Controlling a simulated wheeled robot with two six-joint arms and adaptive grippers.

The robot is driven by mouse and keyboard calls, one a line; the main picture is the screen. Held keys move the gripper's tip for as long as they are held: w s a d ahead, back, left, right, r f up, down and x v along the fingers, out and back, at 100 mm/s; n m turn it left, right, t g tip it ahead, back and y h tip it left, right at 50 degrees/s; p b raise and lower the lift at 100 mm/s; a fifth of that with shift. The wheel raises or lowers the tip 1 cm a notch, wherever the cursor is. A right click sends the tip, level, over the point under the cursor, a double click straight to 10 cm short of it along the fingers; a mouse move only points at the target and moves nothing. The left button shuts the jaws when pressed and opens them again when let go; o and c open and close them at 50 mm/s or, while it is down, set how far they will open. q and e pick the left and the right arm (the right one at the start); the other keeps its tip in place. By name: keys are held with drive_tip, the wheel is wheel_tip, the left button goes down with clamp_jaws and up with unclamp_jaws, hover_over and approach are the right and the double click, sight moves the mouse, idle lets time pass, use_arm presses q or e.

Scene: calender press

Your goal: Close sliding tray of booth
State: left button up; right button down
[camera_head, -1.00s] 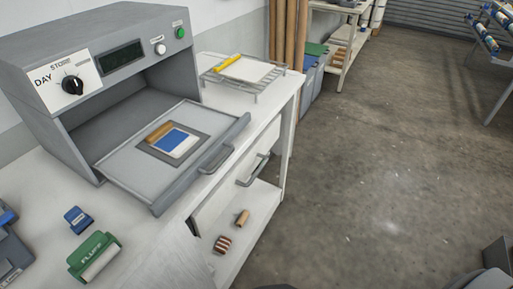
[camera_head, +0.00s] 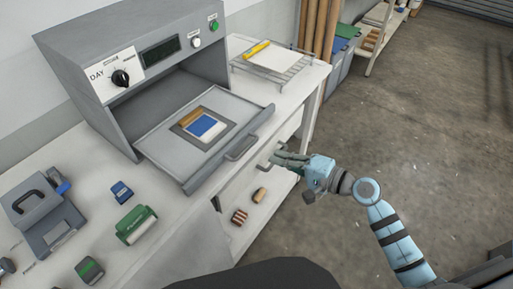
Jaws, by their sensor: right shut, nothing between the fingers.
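The grey booth (camera_head: 85,52) stands on the white table, with a dial, a dark display and buttons on its front. Its sliding tray (camera_head: 157,146) is pulled out toward the front right and carries a dark pad with a blue and white sample (camera_head: 205,127) and a tan strip. The tray's grey handle (camera_head: 241,148) is on its front edge. My right gripper (camera_head: 277,159) is shut and empty, a little to the right of the tray handle in the picture, near the drawer handle. I cannot tell whether it touches anything. My left gripper is not in view.
A wire rack (camera_head: 272,64) with a white sheet and a yellow tool stands right of the booth. A green roller (camera_head: 136,224), a blue block (camera_head: 122,192) and a grey device (camera_head: 45,212) lie on the table's left part. The floor at right is clear.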

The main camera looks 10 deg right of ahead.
sight(246, 147)
drive_tip(key=x, duration=0.8)
drive_tip(key=shift+a, duration=0.1)
